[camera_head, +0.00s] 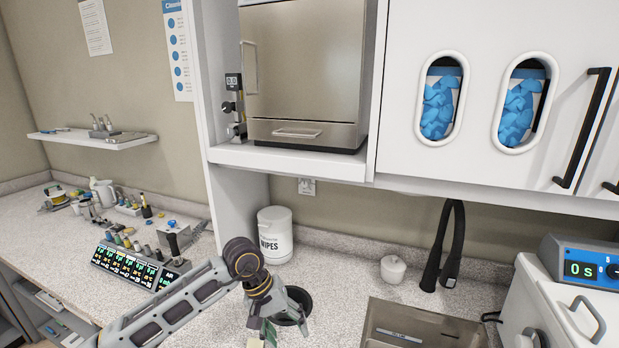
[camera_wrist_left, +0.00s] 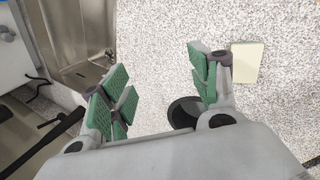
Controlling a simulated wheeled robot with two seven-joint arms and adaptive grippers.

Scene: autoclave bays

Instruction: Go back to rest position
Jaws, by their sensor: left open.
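My left arm reaches in from the left in the head view, over the speckled counter (camera_head: 60,245). My left gripper (camera_head: 268,330) points down above the counter, beside a dark round opening (camera_head: 295,303). In the left wrist view its green-padded fingers (camera_wrist_left: 155,85) are spread wide with nothing between them. A flat cream block (camera_wrist_left: 246,62) lies on the counter just outside the right finger. The dark round opening (camera_wrist_left: 183,112) shows partly behind that finger. My right gripper is in neither view.
A white wipes tub (camera_head: 275,237) stands behind the gripper. A metal basin (camera_head: 420,328) lies to its right, then a white machine (camera_head: 570,300) reading "0 s". Small tools and a control panel (camera_head: 135,265) crowd the left counter. A steel autoclave (camera_head: 305,65) sits on a shelf above.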

